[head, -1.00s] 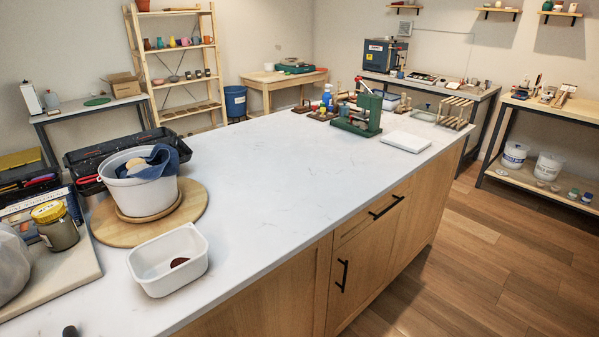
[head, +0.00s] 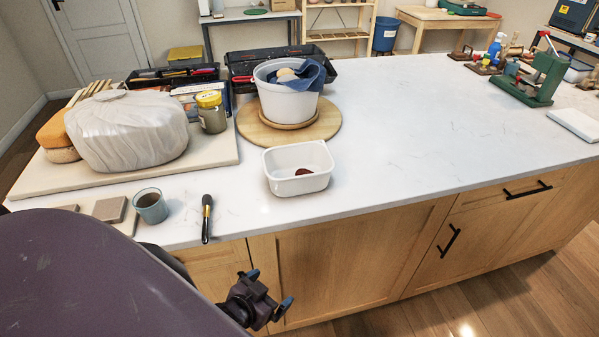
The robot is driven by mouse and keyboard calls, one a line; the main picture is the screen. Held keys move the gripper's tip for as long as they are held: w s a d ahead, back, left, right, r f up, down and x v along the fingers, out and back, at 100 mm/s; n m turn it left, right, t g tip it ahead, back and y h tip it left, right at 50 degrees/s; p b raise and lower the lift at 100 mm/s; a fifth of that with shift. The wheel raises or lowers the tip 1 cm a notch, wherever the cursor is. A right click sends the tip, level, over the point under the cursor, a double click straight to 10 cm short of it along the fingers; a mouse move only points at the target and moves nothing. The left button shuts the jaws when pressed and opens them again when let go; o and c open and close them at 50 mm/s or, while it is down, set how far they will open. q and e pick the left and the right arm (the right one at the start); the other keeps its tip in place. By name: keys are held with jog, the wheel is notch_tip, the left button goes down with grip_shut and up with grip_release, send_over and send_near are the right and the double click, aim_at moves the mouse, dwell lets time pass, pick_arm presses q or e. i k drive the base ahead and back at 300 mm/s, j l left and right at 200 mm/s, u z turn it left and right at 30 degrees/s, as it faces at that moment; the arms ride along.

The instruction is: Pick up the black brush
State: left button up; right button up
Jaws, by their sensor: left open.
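The black brush (head: 206,220) lies on the white countertop near its front edge in the head view. It has a dark bristle head, a yellowish band and a black handle that points towards the front edge. My left gripper (head: 270,305) is in front of the counter, below the level of its top, to the right of and nearer than the brush. Its jaws are open and empty, apart from the brush. My right gripper is not in the picture.
A grey-blue cup (head: 151,206) stands left of the brush. A white tub (head: 298,170) is to its right. Behind are a lidded jar (head: 211,112), a plastic-wrapped lump (head: 128,130) on a board, and a bucket (head: 288,98) on a round wooden board. The counter right of the tub is clear.

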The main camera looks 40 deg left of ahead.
aim_at(207, 200)
jog(key=u, duration=0.4)
jog(key=k+u, duration=0.1)
jog(key=u, duration=0.75)
jog(key=k+j+u, duration=0.1)
jog(key=u, duration=0.3)
